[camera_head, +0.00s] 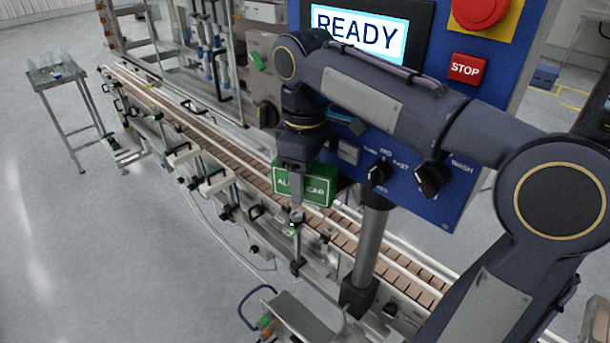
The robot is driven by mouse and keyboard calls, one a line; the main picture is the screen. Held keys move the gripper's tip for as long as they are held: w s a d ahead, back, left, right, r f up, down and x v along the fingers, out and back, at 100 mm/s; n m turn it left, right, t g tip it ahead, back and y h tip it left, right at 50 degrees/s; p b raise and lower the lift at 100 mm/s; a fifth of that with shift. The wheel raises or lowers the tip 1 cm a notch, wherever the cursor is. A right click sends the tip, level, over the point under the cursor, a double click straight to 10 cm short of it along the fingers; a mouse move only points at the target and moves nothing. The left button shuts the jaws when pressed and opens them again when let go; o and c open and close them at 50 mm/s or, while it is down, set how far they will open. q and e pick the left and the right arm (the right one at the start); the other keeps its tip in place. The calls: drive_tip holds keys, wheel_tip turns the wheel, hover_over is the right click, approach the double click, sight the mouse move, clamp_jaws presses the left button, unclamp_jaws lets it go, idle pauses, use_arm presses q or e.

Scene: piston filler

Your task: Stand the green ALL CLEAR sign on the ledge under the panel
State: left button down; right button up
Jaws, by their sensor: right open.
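The green ALL CLEAR sign (321,197) is upright with its white lettering facing me, at the lower left of the blue control panel (430,205). My right gripper (296,214) points down in front of the sign and hides the middle of its lettering. The jaws are open; whether a finger touches the sign cannot be told. The ledge under the panel cannot be made out clearly, and what bears the sign's lower edge is hidden. My left gripper is not in view.
The panel carries a READY screen (338,25), a red STOP button (465,68) and black knobs (433,178). A conveyor (225,158) runs diagonally below the sign. A grey post (371,242) stands right of my gripper. A small table (57,75) with clear bottles is far left.

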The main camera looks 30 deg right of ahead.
drive_tip(key=shift+r, duration=0.5)
wheel_tip(320, 180, up, 7)
drive_tip(key=shift+f, duration=0.1)
idle(0.4)
